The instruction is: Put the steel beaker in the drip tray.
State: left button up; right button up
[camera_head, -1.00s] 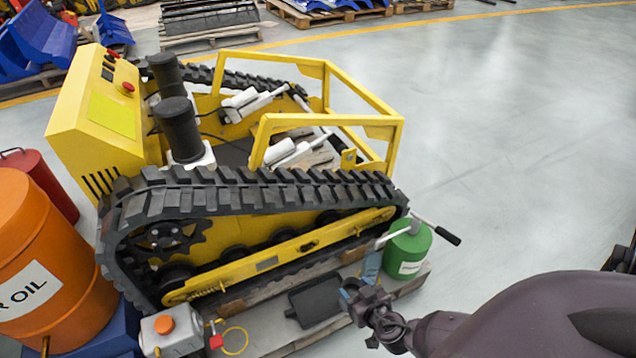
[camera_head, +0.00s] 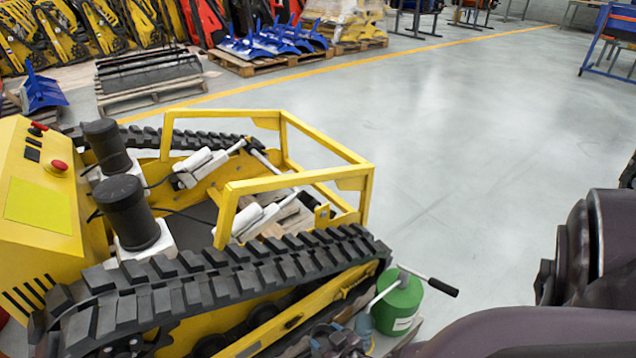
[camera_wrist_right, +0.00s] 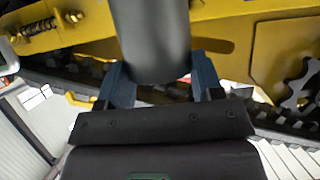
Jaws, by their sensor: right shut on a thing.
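The steel beaker (camera_wrist_right: 150,40) is a smooth grey cylinder in the right wrist view, cut off by the top edge. My right gripper (camera_wrist_right: 160,78) is shut on it, with one blue finger on each side. In the head view my right gripper (camera_head: 350,336) is low in the picture, beside the yellow tracked carrier and left of the green can; the beaker cannot be made out there. The drip tray is not visible in either current view. My left gripper is not in view.
The yellow tracked carrier (camera_head: 230,262) fills the left and middle. A green can (camera_head: 398,302) with a long black-gripped lever stands close to my right gripper. Pallets with blue parts (camera_head: 270,45) stand far back. The grey floor (camera_head: 470,140) to the right is clear.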

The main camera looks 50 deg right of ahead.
pick_arm(q)
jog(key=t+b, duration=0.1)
jog(key=b, duration=0.2)
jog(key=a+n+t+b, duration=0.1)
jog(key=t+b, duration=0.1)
jog(key=b, duration=0.1)
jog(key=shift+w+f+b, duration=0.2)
jog(key=shift+b, duration=0.2)
pick_arm(e)
notch_tip(320, 180, down, 17)
jog(key=shift+r, duration=0.15)
jog(key=o, duration=1.5)
jog(key=shift+c, duration=0.2)
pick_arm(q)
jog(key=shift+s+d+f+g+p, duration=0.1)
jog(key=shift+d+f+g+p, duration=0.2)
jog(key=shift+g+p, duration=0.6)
pick_arm(e)
jog(key=v, duration=1.2)
